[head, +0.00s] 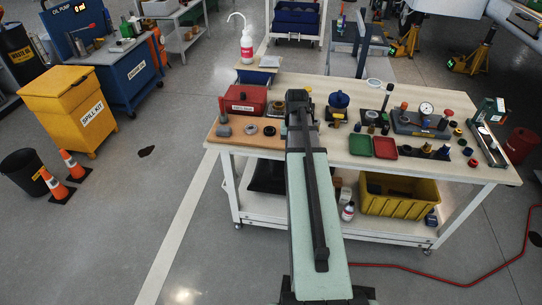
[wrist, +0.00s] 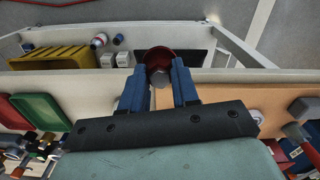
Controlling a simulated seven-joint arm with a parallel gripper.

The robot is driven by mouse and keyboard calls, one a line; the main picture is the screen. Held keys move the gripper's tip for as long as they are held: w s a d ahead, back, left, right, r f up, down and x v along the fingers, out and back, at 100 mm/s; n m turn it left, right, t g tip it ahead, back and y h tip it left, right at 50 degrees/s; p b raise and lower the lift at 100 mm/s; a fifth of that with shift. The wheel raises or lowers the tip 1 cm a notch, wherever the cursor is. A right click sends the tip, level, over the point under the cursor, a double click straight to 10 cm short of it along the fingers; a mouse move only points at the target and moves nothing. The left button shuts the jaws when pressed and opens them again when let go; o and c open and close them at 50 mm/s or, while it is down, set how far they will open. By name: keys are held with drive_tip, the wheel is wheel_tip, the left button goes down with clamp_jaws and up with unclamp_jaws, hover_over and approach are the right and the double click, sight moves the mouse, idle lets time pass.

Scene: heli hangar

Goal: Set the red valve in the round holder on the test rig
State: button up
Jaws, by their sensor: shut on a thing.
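My gripper (wrist: 160,82) shows in the wrist view with its two blue fingers closed on a round dark-red part with a grey middle, which looks like the red valve (wrist: 158,56). The valve is held between the fingertips near the table's front edge, with the lower shelf behind it in the picture. In the head view my arm hides the fingertips and the valve. The test rig appears to be the grey block (head: 420,124) with a dial gauge on the right half of the table. I cannot tell which part of it is the round holder.
The workbench (head: 335,151) carries a red box (head: 245,100), a green tray (head: 360,145), a red tray (head: 385,148) and several small fittings. A yellow bin (head: 400,205) stands on the lower shelf. A red hose (head: 440,279) lies on the floor.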

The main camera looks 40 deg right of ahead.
drive_tip(key=s+d+r+m, duration=0.2)
drive_tip(key=s+d, duration=0.3)
drive_tip(key=d, duration=0.9)
drive_tip(key=s+d+r+m, duration=0.2)
drive_tip(key=s+d, duration=0.2)
drive_tip(key=d, duration=1)
drive_tip(key=s+d+r+m, duration=0.2)
drive_tip(key=s+d, duration=0.3)
drive_tip(key=d, duration=0.9)
drive_tip(key=w+d+r+n, duration=0.2)
drive_tip(key=d+n, duration=0.1)
drive_tip(key=d, duration=1)
drive_tip(key=shift+w+r, duration=0.15)
drive_tip(key=shift+w, duration=0.15)
drive_tip(key=shift+f, duration=2.4)
drive_tip(key=shift+f, duration=1.1)
drive_tip(key=o, duration=1.1)
drive_tip(key=shift+c, duration=0.2)
